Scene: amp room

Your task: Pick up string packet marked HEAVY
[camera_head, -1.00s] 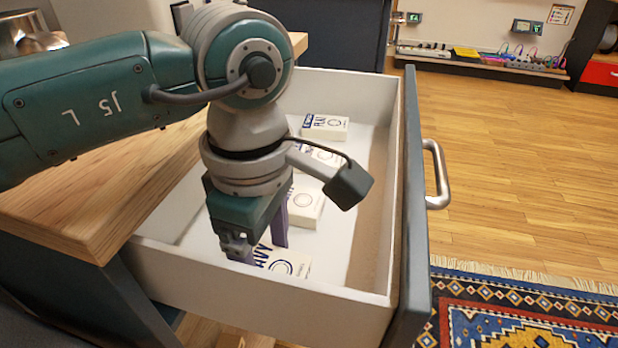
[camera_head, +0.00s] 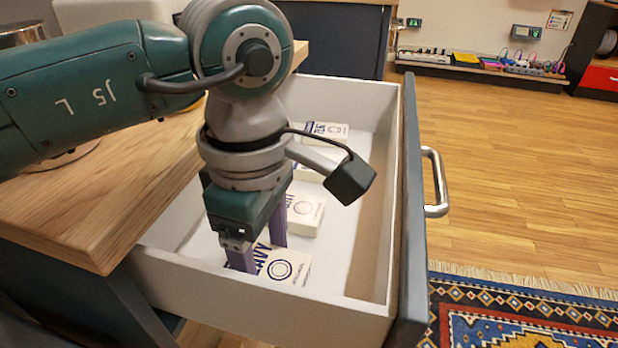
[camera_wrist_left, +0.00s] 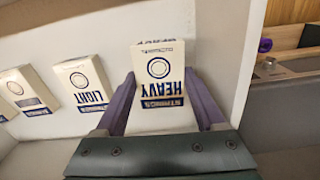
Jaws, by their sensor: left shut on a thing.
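The white string packet marked HEAVY (camera_head: 285,266), with blue lettering and a ring mark, is at the near end of the open drawer. It shows upside down in the left wrist view (camera_wrist_left: 161,85). My left gripper (camera_head: 258,248) reaches down into the drawer and is shut on this packet, one purple finger on each side. The packet marked LIGHT (camera_wrist_left: 86,84) lies apart from it, beside the gripper; in the head view (camera_head: 305,214) it is behind the fingers. My right gripper is not in view.
More packets lie farther back in the white drawer (camera_head: 372,215), one at the far end (camera_head: 327,130). The drawer walls stand around the gripper. A wooden worktop (camera_head: 110,205) is on the left, and a drawer handle (camera_head: 436,182) on the right.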

